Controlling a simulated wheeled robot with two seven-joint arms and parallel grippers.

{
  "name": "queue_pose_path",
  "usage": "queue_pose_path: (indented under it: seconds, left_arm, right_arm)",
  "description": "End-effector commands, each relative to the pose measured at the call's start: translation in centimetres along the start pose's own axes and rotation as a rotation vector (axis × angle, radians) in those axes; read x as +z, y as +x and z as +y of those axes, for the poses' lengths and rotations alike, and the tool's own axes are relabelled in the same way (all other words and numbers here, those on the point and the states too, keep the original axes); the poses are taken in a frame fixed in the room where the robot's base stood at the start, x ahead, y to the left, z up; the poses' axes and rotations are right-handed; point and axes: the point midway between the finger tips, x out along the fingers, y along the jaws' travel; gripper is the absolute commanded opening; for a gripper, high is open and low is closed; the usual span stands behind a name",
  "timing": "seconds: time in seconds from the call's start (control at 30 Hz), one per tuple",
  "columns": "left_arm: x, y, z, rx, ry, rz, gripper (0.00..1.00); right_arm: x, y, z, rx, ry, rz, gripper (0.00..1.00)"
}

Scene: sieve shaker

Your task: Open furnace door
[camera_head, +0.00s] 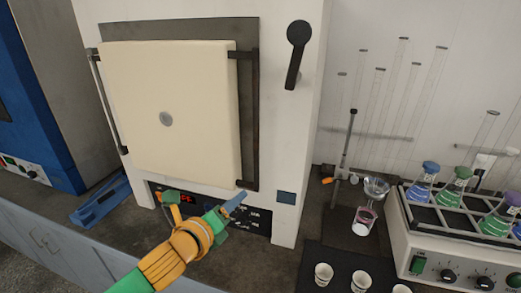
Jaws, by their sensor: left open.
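The furnace (282,180) is a tall white cabinet. Its cream door (205,85) has a round grey disc in the middle and sits in front of a grey front plate, apparently closed. A dark vertical bar (254,120) runs along the door's right side and a thinner bar along its left. A black lever (295,65) with a round top hangs at the furnace's upper right. My left gripper (204,198) is open and empty, in front of the control panel below the door, well below the lever. My right gripper is out of view.
A blue tray-like object (100,201) lies on the dark counter at left. At right are a stand with a glass vessel (364,220), small white cups (323,274) on a black mat, and a shaker (440,262) holding flasks with coloured liquids.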

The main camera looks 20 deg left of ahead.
Motion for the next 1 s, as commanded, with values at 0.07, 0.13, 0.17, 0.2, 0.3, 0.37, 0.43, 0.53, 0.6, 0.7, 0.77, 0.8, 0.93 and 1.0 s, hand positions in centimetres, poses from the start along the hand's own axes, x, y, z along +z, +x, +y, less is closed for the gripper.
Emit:
queue_pose_path:
  seconds: [0.07, 0.13, 0.17, 0.2, 0.3, 0.37, 0.43, 0.53, 0.6, 0.7, 0.77, 0.8, 0.93, 1.0]
  left_arm:
    - [3.0, -1.0, -3.7, -0.087, 0.276, -0.061, 0.47]
    - [5.0, -2.1, -6.3, -0.143, 0.513, -0.119, 0.47]
    - [5.7, -2.6, -7.2, -0.159, 0.601, -0.143, 0.47]
    - [6.3, -3.1, -8.3, -0.177, 0.697, -0.170, 0.47]
    - [7.2, -3.4, -9.5, -0.193, 0.816, -0.203, 0.47]
    - [7.5, -2.6, -10.0, -0.196, 0.824, -0.207, 0.47]
    - [7.5, -1.2, -10.4, -0.195, 0.822, -0.204, 0.47]
    - [7.7, 0.7, -10.8, -0.194, 0.820, -0.203, 0.47]
    - [7.8, 1.7, -10.9, -0.193, 0.821, -0.204, 0.47]
    - [7.8, 2.6, -11.1, -0.193, 0.822, -0.203, 0.47]
    - [7.7, 3.0, -11.1, -0.193, 0.824, -0.204, 0.47]
    - [7.7, 3.1, -11.1, -0.193, 0.824, -0.203, 0.47]
    - [7.7, 3.1, -11.0, -0.193, 0.824, -0.203, 0.47]
    - [7.6, 3.1, -11.0, -0.193, 0.823, -0.203, 0.47]
  right_arm:
    - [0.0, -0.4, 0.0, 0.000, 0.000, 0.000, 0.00]
    - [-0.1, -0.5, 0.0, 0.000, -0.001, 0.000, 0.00]
    - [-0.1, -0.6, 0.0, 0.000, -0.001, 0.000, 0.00]
    - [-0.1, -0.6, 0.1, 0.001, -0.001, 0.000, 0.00]
    - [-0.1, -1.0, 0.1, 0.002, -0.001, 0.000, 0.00]
    - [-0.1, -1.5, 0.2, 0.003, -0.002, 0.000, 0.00]
    - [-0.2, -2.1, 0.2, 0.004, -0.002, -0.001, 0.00]
    - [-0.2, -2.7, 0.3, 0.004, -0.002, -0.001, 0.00]
    - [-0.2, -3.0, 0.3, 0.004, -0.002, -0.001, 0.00]
    - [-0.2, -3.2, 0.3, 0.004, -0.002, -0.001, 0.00]
    - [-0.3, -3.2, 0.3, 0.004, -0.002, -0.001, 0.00]
    - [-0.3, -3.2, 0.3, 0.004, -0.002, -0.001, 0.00]
    - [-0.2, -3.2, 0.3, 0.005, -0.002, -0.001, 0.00]
    - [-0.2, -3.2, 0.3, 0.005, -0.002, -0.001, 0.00]
